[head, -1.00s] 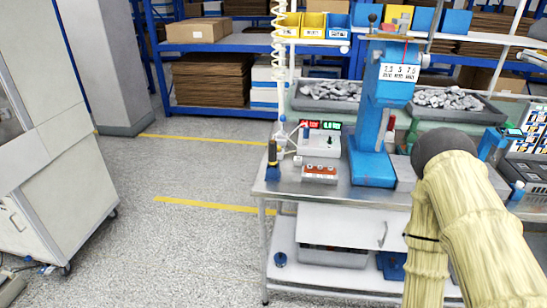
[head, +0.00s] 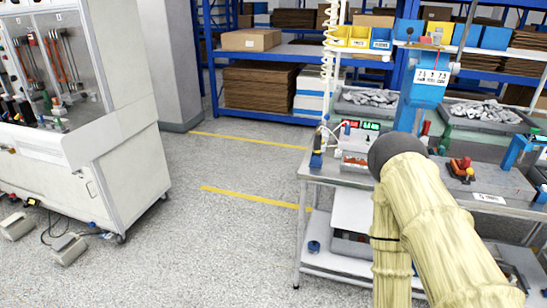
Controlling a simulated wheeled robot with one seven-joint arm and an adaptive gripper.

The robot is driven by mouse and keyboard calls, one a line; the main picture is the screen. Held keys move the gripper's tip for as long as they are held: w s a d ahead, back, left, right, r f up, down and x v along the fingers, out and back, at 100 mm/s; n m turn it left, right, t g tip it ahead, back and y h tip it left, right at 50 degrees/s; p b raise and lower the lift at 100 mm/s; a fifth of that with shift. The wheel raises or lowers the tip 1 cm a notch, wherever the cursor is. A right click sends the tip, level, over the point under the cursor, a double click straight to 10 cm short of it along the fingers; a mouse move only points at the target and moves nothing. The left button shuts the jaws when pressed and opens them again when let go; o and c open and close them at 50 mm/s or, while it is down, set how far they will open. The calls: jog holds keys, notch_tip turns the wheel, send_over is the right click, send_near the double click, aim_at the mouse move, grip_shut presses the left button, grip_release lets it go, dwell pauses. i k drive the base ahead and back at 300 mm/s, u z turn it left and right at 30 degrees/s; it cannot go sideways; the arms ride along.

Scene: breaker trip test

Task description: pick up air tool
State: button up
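A slim upright tool (head: 316,150), dark with yellow and blue parts, stands at the left end of the metal workbench (head: 342,179). It may be the air tool, but it is too small to be sure. A pale coiled hose (head: 329,50) hangs from above, and its lower end comes down near this tool. I cannot tell if they are joined. My beige-sleeved arm covers part of the bench on the right. My gripper is not in view.
A blue press (head: 425,88) stands on the bench, its lower part hidden by my arm. A control box (head: 358,138) with red and green displays sits near the tool. A white cabinet (head: 110,150) stands at left. The grey floor between cabinet and bench is clear.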

aim_at(318, 134)
jog(key=u, duration=0.1)
jog(key=k, duration=0.45)
jog(key=u, duration=1.35)
jog(key=i, duration=1.8)
jog(key=z, duration=1.2)
jog(key=i, duration=0.4)
jog(key=z, duration=0.35)
